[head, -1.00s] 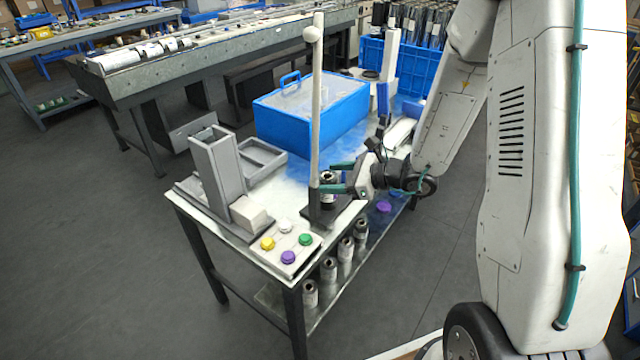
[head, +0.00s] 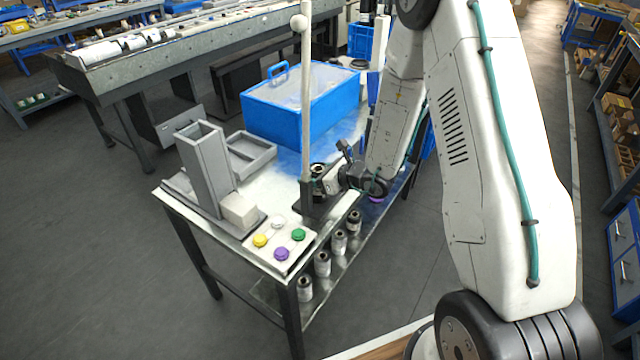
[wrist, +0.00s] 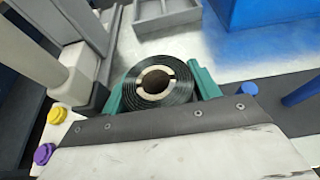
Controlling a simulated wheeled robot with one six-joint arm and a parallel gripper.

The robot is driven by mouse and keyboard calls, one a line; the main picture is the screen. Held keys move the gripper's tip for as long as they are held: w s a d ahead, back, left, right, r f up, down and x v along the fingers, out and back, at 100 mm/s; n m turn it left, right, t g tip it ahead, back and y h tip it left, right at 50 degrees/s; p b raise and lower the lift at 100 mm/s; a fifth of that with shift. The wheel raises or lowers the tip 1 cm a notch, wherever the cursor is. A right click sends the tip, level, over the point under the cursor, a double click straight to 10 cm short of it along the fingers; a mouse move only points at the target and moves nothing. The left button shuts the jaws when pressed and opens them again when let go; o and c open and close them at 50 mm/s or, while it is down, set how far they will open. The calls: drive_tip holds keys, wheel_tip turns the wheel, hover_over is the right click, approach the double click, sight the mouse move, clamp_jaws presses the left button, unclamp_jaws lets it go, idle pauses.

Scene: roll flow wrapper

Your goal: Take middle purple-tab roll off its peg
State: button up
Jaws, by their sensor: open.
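A dark roll (head: 317,170) with a pale core stands upright on the table beside the base of the tall white post. In the wrist view the same roll (wrist: 158,84) shows end-on, with a hollow core. My gripper (wrist: 160,90) is open, its teal fingers on either side of the roll; I cannot tell whether they touch it. In the head view my gripper (head: 327,180) is at the roll, its fingers mostly hidden. Several wrapped rolls (head: 322,264) stand on the lower shelf. A purple disc (head: 376,199) shows behind them. No purple tab is visible on the roll between my fingers.
The tall white post (head: 306,100) rises beside my gripper. A button panel (head: 262,250) is at the table's front corner. A grey upright holder (head: 203,165), a grey tray (head: 250,155) and a blue box (head: 300,110) stand on the table. Floor is clear at left.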

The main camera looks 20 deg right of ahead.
drive_tip(key=c, duration=0.8)
drive_tip(key=shift+c, duration=0.3)
drive_tip(key=shift+r, duration=0.15)
